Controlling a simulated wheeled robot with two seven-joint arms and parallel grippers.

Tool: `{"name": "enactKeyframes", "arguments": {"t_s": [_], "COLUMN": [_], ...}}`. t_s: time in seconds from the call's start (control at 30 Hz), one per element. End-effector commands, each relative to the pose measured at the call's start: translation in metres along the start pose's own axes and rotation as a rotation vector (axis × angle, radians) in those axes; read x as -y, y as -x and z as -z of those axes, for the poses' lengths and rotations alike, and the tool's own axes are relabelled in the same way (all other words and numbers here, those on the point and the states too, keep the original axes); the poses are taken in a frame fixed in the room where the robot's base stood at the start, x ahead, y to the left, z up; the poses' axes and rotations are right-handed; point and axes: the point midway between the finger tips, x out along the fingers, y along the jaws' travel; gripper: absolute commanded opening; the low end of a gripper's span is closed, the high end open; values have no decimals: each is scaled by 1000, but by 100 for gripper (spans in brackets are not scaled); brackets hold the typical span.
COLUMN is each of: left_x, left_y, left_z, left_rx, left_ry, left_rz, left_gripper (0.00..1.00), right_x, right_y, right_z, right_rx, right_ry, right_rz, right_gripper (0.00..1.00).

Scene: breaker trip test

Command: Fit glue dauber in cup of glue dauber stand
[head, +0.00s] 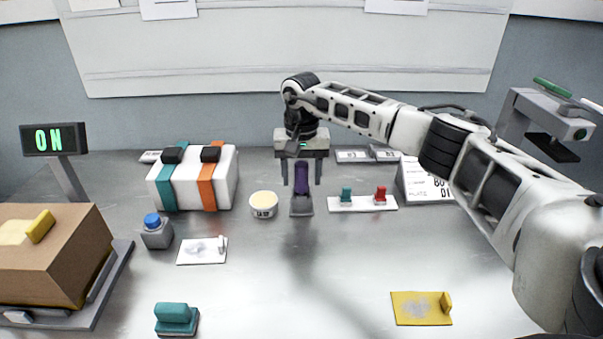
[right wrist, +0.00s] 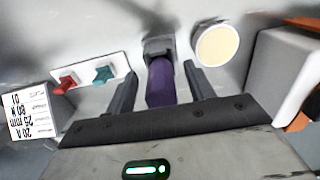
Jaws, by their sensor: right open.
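The glue dauber, with a purple handle (head: 302,177), stands upright at the small grey stand (head: 302,208) near the middle of the table. The handle (right wrist: 160,84) and the stand (right wrist: 158,47) also show in the right wrist view. How deep the dauber sits in the cup is hidden. My right gripper (head: 302,181) points down over the dauber, with one finger on each side of the handle. In the right wrist view the gripper (right wrist: 161,70) is open, with gaps between both fingers and the handle. My left gripper is not in view.
A round cream-topped tub (head: 263,205) stands just left of the stand. A white plate with teal and red switches (head: 363,203) lies just right. A strapped white box (head: 222,180) is further left. The table in front is clear between the white card (head: 202,252) and yellow plate (head: 418,310).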

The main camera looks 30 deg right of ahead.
Motion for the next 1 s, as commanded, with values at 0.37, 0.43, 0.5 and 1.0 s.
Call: {"name": "enactKeyframes", "arguments": {"t_s": [0.37, 0.43, 0.5, 1.0], "left_x": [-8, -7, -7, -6], "left_y": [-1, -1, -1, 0], "left_z": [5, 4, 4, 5], "left_rx": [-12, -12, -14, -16], "left_ry": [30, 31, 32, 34], "left_rz": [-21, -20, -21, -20], "left_gripper": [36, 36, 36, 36], "right_x": [1, 1, 1, 0], "right_y": [27, 44, 62, 155], "right_z": [1, 1, 1, 0], "right_rx": [-4, -5, -5, -1], "right_ry": [0, 0, 0, 1], "right_rz": [3, 3, 3, 1], "right_gripper": [54, 54, 54, 54]}}
